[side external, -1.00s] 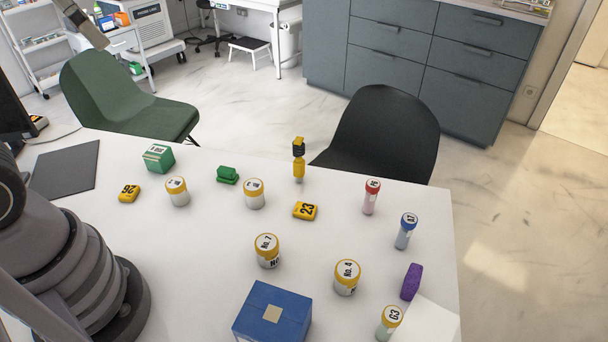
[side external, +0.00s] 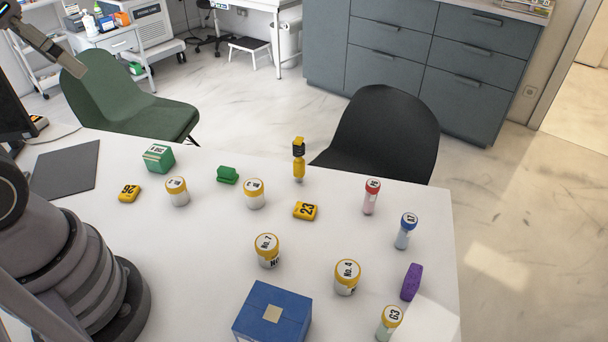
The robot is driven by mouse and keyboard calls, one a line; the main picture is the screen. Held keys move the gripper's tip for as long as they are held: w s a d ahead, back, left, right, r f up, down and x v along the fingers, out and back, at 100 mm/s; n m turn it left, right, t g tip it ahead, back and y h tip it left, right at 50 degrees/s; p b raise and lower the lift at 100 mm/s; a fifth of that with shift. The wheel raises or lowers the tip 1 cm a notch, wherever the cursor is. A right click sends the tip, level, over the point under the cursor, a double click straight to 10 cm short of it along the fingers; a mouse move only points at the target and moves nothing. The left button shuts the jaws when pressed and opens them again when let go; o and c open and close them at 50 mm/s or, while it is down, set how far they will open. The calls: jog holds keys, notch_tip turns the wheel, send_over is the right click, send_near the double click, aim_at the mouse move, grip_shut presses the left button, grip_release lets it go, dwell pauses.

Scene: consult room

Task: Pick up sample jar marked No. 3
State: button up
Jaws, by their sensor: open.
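Several sample jars with yellow lids stand upright on the white table. The front ones read No. 7 (side external: 267,251) and No. 4 (side external: 346,277). Two more stand farther back, a left jar (side external: 177,191) and a middle jar (side external: 254,194). Their lid marks are too small to read, so I cannot tell which is No. 3. My gripper (side external: 70,62) shows at the top left edge, high up and well away from all the jars. It is open, and nothing shows in it.
Slim tubes have red (side external: 371,196), blue (side external: 405,231) and yellow (side external: 390,322) caps. A blue box (side external: 272,314), green box (side external: 159,158), green object (side external: 228,175), yellow tags (side external: 305,211) (side external: 129,193), purple block (side external: 411,282) and yellow-black bottle (side external: 299,162) stand around. Left centre table is clear.

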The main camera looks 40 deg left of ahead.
jog(key=n+g+h, duration=0.2)
jog(key=n+h, duration=1.6)
jog(key=n, duration=0.3)
send_over(254, 191)
jog(key=a, duration=0.4)
notch_tip(254, 191, down, 32)
jog(key=shift+t+y, duration=0.3)
jog(key=shift+t, duration=0.1)
jog(key=f, duration=0.7)
jog(key=shift+w+a, duration=0.15)
jog(key=shift+w, duration=0.15)
jog(key=shift+x, duration=1.15)
jog(key=shift+d+f, duration=0.1)
jog(key=shift+d, duration=0.25)
jog(key=c, duration=1.3)
